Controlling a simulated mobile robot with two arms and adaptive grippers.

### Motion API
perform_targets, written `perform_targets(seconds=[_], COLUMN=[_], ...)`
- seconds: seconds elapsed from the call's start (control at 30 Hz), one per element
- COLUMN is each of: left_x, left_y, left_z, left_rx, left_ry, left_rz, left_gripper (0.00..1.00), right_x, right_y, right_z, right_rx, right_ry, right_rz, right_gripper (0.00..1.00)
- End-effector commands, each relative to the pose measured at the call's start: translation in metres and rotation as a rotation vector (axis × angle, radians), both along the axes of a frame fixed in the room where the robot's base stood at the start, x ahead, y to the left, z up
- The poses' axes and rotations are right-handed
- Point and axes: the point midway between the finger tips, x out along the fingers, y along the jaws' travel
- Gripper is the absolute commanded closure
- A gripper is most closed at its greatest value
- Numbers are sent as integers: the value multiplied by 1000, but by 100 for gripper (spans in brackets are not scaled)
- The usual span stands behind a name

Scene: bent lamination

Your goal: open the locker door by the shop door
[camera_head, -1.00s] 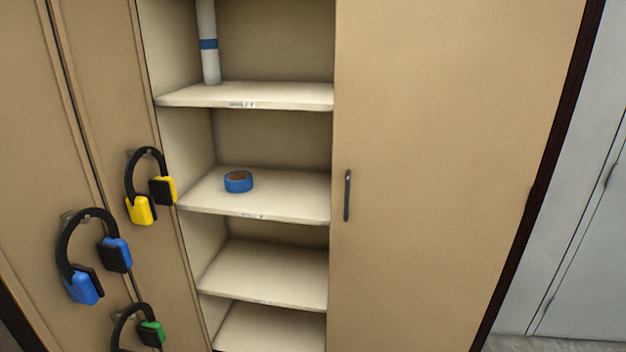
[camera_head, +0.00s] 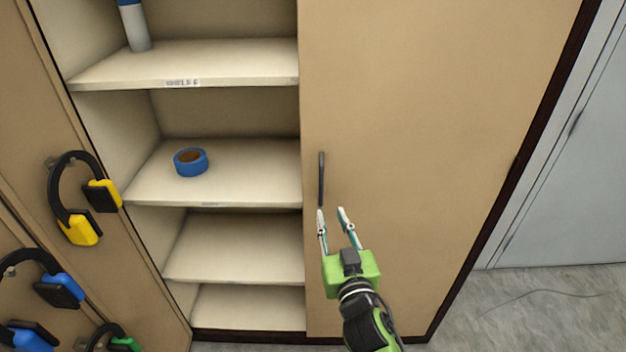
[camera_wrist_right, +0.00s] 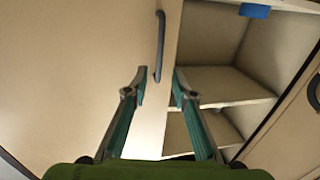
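The locker door (camera_head: 410,130) is a tan panel to the right of the open shelves, with a dark vertical bar handle (camera_head: 321,180) near its left edge. It looks shut. My right gripper (camera_head: 332,212) is open in front of the door, just below and beside the lower end of the handle. In the right wrist view the handle (camera_wrist_right: 160,45) stands beyond and between the two open fingertips (camera_wrist_right: 158,82), with nothing held. Whether a finger touches the handle or door cannot be told. My left gripper is not in view.
Open shelves (camera_head: 215,190) stand left of the door, holding a blue tape roll (camera_head: 191,161) and a white tube with a blue band (camera_head: 135,25). Yellow earmuffs (camera_head: 80,228) and blue ones (camera_head: 60,290) hang at left. Grey floor (camera_head: 530,305) is clear at right, with a thin cable.

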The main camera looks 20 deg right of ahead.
Motion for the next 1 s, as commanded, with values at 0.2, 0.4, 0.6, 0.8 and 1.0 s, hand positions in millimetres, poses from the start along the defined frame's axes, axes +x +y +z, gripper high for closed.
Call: perform_targets(seconds=[0.2, 0.4, 0.6, 0.8, 1.0], left_x=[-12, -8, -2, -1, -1], left_y=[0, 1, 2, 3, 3], left_z=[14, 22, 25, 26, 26], left_rx=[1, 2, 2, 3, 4], left_ry=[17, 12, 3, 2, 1], left_rz=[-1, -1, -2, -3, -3], left_gripper=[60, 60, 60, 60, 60], right_x=[48, 87, 112, 120, 120], right_y=[-4, -7, -9, -10, -10], right_z=[5, 3, 2, 1, 0], right_rx=[-2, -1, -1, -1, 0], right_ry=[-2, 0, 0, 0, 0], right_rz=[0, 0, 0, 0, 1], right_gripper=[76, 76, 76, 76, 76])
